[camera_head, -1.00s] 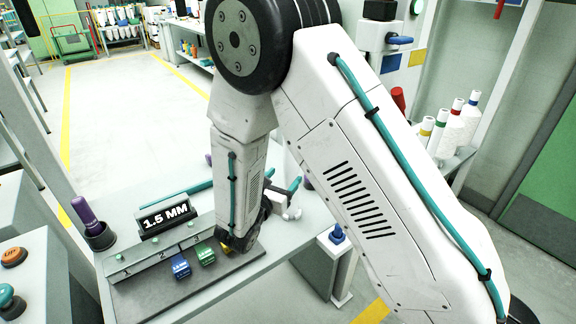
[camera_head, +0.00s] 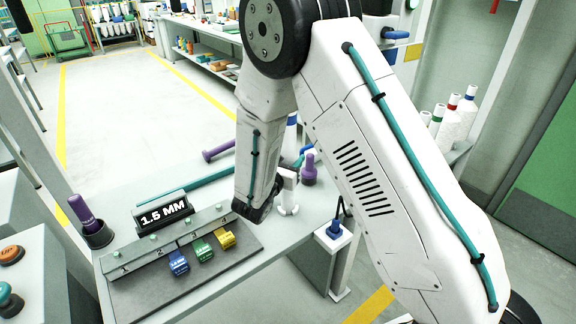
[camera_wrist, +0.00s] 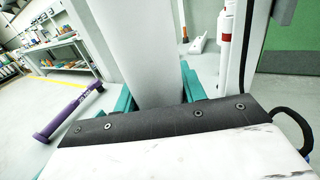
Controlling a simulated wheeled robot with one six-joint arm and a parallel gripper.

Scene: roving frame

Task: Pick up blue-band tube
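In the head view a narrow white piece with a blue top (camera_head: 291,118) shows just right of my forearm, mostly hidden. A white bottle-like tube with a blue band (camera_head: 470,95) stands at the right, beside others with red and green bands. My gripper is largely hidden behind my arm in the head view. In the wrist view its teal fingers (camera_wrist: 158,96) lie on either side of a broad white shaft (camera_wrist: 135,45). No band shows on this shaft, and I cannot tell whether the fingers press on it.
A purple tool lies behind (camera_head: 218,151); another purple piece stands right (camera_head: 309,170). A red-marked white upright (camera_wrist: 227,50) is close right of the fingers.

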